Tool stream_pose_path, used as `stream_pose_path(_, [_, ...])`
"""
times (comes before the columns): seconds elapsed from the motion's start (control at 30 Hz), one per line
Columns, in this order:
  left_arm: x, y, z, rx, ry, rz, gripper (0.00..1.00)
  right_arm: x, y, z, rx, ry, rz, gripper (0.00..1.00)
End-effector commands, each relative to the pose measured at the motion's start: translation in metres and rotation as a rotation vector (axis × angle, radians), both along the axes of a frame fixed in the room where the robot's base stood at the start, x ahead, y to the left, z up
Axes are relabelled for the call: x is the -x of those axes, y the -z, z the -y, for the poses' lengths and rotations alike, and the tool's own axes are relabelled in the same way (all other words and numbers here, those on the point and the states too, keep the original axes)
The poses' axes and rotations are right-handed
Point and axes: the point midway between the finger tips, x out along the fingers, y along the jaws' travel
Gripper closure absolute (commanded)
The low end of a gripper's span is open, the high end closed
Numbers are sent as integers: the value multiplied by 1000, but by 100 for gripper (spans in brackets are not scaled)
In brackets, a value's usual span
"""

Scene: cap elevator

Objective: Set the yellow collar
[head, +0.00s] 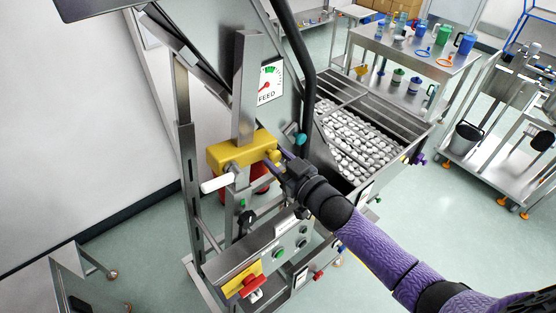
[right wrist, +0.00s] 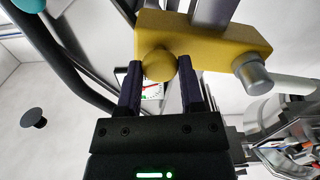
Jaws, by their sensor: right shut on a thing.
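The yellow collar (head: 222,155) is a block around an upright grey metal post (head: 247,85) on the machine. A round yellow knob (head: 273,156) sticks out at its right end, and a white handle (head: 216,184) sticks out at its lower left. My right gripper (head: 282,158) is shut on the knob. In the right wrist view the two dark fingers lie on either side of the knob (right wrist: 158,66), with the collar (right wrist: 215,35) just behind it. My left gripper is not in view.
A feed dial (head: 268,86) is behind the collar. A hopper of pale caps (head: 355,140) stands to the right. Below are a control panel with green buttons (head: 280,255) and a red switch on a yellow plate (head: 252,285). A black curved tube (head: 300,60) runs close by.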

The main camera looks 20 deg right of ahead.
Motion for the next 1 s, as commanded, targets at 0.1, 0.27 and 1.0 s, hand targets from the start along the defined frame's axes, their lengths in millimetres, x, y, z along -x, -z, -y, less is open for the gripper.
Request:
stream_pose_path(0.1, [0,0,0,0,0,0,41,-2,-7,0,-5,-2,18,35])
stream_pose_path(0.27, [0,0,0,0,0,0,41,-1,-5,0,-4,-1,13,16])
stream_pose_path(1.0, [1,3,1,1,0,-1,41,90,-3,33,-3,-1,11,16])
